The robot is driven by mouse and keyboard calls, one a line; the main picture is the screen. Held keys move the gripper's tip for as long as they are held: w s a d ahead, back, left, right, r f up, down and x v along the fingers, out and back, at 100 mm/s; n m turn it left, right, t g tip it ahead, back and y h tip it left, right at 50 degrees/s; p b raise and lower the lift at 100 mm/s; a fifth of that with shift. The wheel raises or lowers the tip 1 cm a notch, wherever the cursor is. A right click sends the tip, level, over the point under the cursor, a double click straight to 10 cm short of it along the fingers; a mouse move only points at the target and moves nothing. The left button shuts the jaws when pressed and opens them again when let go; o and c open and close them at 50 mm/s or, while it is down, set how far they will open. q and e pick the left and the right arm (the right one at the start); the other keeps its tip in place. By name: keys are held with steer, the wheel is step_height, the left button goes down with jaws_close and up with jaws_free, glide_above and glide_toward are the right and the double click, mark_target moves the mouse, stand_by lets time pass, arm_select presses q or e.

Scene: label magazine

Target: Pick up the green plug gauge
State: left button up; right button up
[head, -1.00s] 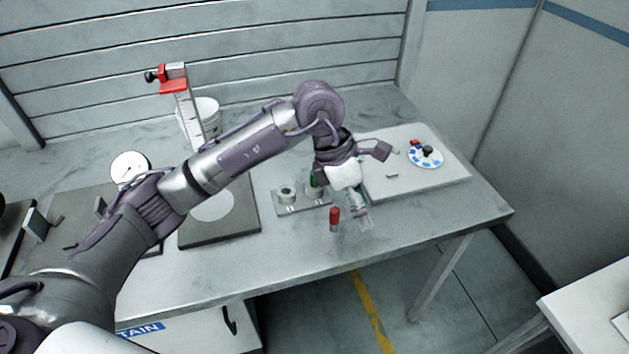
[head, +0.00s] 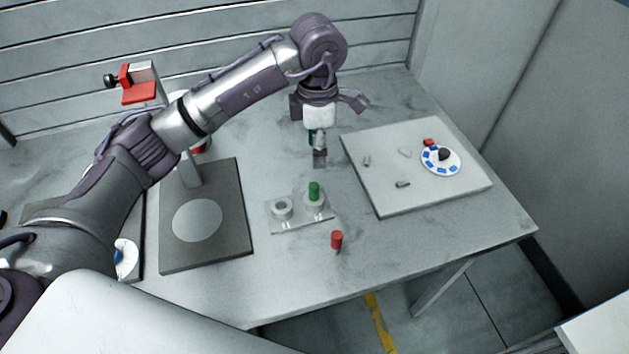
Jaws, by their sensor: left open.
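The green plug gauge (head: 314,191) stands upright in the right-hand ring (head: 314,201) on a small clear plate (head: 299,224). Only its green upper part shows. My left gripper (head: 319,162) is open and empty. It points down just above the green plug gauge in the picture, apart from it. A red plug (head: 336,239) stands upright in front of the plate. My right gripper is not in view.
A second ring (head: 281,207) sits left on the plate. A dark base (head: 204,255) with a red-clamped stand is to the left. A pale board (head: 385,206) with small parts and a white disc (head: 440,171) lies right. The table's front edge is clear.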

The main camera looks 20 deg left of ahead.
arm_select(q)
steer(key=p, duration=0.2)
glide_above(314, 186)
steer(key=f, duration=0.4)
steer(key=shift+d+f, duration=0.2)
steer(key=shift+f, duration=0.1)
steer(key=shift+w+f, duration=0.25)
steer(key=shift+f, duration=1.1)
steer(key=shift+s+a+f+p, duration=0.15)
steer(key=shift+f+p, duration=0.6)
steer(key=shift+p, duration=0.1)
step_height(314, 186, down, 3)
steer(key=shift+s+r+p, duration=0.15)
steer(key=shift+r+p, duration=0.05)
steer(key=shift+p, duration=0.35)
steer(key=shift+a+f, duration=0.1)
steer(key=shift+f, duration=0.45)
jaws_close()
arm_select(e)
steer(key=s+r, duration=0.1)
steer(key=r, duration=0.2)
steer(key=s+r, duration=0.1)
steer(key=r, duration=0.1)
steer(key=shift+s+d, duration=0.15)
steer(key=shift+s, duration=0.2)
